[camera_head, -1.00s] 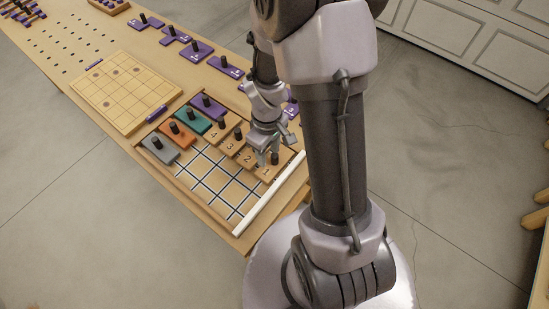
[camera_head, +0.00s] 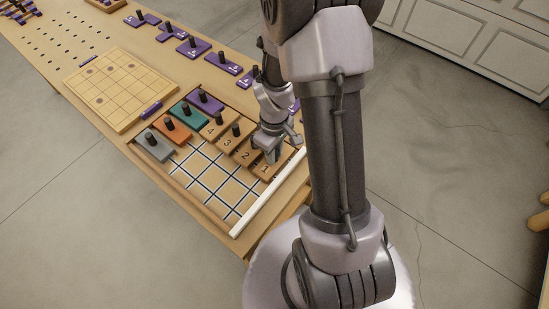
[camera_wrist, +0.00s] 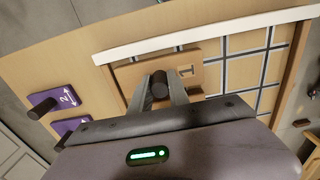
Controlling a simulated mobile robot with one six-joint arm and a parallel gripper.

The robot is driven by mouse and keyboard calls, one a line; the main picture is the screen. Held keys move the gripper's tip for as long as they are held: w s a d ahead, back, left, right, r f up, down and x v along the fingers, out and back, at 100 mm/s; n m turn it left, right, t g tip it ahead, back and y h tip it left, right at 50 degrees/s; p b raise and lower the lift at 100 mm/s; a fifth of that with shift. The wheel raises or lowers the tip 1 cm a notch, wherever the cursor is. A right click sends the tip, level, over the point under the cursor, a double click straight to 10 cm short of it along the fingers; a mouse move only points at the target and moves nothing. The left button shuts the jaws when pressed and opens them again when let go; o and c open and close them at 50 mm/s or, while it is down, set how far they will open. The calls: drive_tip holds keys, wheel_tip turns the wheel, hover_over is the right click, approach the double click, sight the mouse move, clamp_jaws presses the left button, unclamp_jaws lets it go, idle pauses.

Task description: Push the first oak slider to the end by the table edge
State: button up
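The first oak slider (camera_head: 268,168), marked 1, lies flat at the right end of the slider row, beside the white strip along the table edge. It also shows in the wrist view (camera_wrist: 190,72) with its dark peg (camera_wrist: 160,87). My gripper (camera_head: 270,154) is down at this slider; in the wrist view, its two fingers (camera_wrist: 158,82) stand on either side of the peg, with no clear gap to it. The head view hides the peg behind the gripper. The gridded board (camera_head: 212,178) is bare in front of the slider.
Oak sliders 2 (camera_head: 246,155), 3 (camera_head: 228,142) and 4 (camera_head: 212,130) stand close beside it. Teal (camera_head: 187,115), orange (camera_head: 172,131) and grey (camera_head: 151,147) sliders lie farther left. The white strip (camera_head: 266,193) bounds the board's right side.

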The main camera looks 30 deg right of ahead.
clamp_jaws()
drive_tip(key=shift+s+a+b, duration=0.3)
drive_tip(key=shift+s+a, duration=0.15)
drive_tip(key=shift+a, duration=0.8)
drive_tip(key=shift+s+a+b, duration=0.25)
drive_tip(key=shift+s+a, duration=0.2)
drive_tip(key=shift+a, duration=0.8)
drive_tip(key=shift+s+a+b, duration=0.3)
drive_tip(key=shift+s+a, duration=0.15)
drive_tip(key=shift+a, duration=0.8)
drive_tip(key=shift+s+a+b, duration=0.2)
drive_tip(key=shift+s+a, duration=0.2)
drive_tip(key=shift+a, duration=0.7)
drive_tip(key=shift+s+a+b, duration=0.25)
drive_tip(key=shift+s+a, duration=0.15)
drive_tip(key=shift+a, duration=0.7)
drive_tip(key=shift+s+a+b, duration=0.2)
drive_tip(key=shift+s+a, duration=0.2)
drive_tip(key=shift+a, duration=0.7)
drive_tip(key=o, duration=0.7)
unclamp_jaws()
